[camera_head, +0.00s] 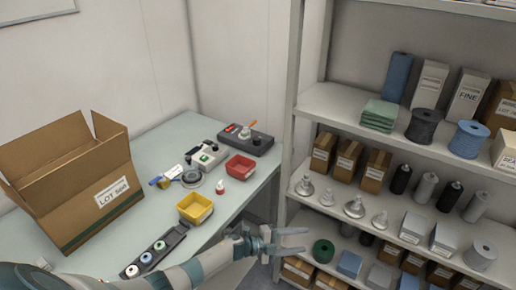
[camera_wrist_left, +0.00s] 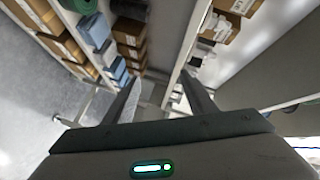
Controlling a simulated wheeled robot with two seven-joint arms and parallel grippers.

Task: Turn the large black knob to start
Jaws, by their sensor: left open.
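A grey box-shaped device (camera_head: 208,156) with small dark and green parts on top stands on the table; I cannot tell for sure which part is the large black knob. A dark flat unit (camera_head: 250,141) with an orange-handled part lies behind it. My left gripper (camera_head: 306,241) is open and empty, beyond the table's right edge, in front of the shelf and well apart from the devices. In the left wrist view its two fingers (camera_wrist_left: 163,88) are spread, with shelving and floor beyond. My right gripper is not in view.
An open cardboard box (camera_head: 62,185) stands on the table (camera_head: 150,226) at left. A yellow bin (camera_head: 195,208), a red bin (camera_head: 240,167), and a dark tray (camera_head: 157,249) with round caps lie there. A loaded shelf (camera_head: 345,103) stands at right.

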